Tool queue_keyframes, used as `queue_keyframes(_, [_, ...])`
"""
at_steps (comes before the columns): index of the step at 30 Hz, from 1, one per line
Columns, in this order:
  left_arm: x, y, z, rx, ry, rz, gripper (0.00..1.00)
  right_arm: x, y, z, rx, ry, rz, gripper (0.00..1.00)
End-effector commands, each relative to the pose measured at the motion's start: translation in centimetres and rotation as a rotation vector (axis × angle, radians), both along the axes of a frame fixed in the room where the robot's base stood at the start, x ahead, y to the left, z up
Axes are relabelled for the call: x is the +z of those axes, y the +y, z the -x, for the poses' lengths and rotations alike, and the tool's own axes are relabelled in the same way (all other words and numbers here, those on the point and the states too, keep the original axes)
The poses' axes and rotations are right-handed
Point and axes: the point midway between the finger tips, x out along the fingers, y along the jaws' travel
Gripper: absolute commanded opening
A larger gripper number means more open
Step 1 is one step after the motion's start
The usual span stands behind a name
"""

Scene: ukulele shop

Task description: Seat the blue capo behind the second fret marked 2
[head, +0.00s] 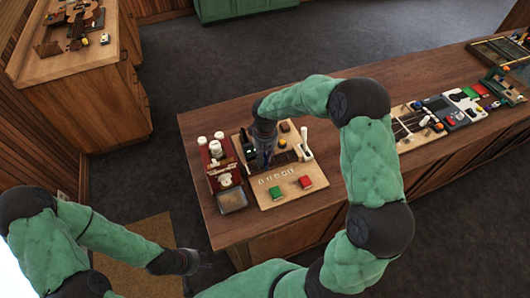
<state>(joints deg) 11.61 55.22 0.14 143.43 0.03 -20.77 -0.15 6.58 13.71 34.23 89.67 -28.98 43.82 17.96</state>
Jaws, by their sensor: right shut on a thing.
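A light wooden board (262,196) on the bench carries a short dark fretted neck piece (286,158). A row of small pale number markers (275,177) lies in front of it; their digits are too small to read. My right gripper (264,153) points down over the neck piece and is shut on a small bluish thing, which looks like the blue capo (263,160). The gripper hides most of it, and I cannot tell whether it touches the neck or at which fret it is. My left gripper (192,262) hangs low beside the bench; its jaws are unclear.
A red rack with white jars (217,152) is to the left. Bare bench top (222,118) shows behind. Devices (455,112) fill the bench's right.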

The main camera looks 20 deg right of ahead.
Motion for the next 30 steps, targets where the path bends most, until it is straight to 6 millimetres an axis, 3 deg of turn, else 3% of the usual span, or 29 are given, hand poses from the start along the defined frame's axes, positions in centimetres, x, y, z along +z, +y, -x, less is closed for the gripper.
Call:
queue_keyframes(7, [-1.05, 0.0, -0.01, 0.0, 0.0, 0.0, 0.4, -1.7, -0.01, -0.03, -0.001, -0.001, -0.001, 0.0])
queue_keyframes(30, [-1.29, 0.0, -0.01, 0.0, 0.0, 0.0, 0.4, -1.74, -0.02, 0.01, 0.0, -0.001, 0.0, 0.0])
